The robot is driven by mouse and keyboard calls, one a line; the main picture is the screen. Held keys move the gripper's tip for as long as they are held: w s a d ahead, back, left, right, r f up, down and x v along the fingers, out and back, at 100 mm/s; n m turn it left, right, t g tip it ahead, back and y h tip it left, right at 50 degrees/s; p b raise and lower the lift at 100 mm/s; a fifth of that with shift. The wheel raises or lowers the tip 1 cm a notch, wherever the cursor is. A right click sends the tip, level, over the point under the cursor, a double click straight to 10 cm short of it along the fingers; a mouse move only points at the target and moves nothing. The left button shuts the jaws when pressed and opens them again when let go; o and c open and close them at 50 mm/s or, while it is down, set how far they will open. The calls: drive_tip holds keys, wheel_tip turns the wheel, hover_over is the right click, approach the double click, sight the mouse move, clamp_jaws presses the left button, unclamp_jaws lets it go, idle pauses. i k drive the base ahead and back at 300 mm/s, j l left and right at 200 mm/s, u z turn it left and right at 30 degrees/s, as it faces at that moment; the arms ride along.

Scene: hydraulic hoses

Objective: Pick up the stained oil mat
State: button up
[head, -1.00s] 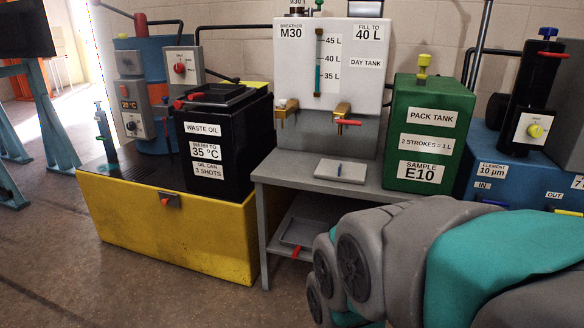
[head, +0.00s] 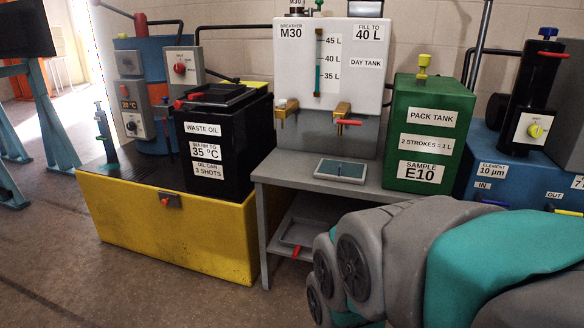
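A flat, thin pad with a pale rim (head: 342,170) lies on the grey bench below the day tank in the head view. Its top is teal with a small dark mark near the middle. It may be the oil mat, but I cannot tell for sure. My gripper is not in view. Only grey and teal links of my arm show at the lower right, in front of the bench's right part.
The white day tank (head: 355,62) with two brass taps stands behind the pad. The green pack tank (head: 430,132) is right of it. The black waste oil box (head: 215,135) stands left on a yellow base (head: 190,235). Floor at lower left is clear.

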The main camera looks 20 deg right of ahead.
sight(342, 172)
drive_tip(key=i+l, duration=0.1)
drive_tip(key=l, duration=1.15)
drive_tip(key=i+l+u, duration=0.1)
drive_tip(key=l, duration=0.55)
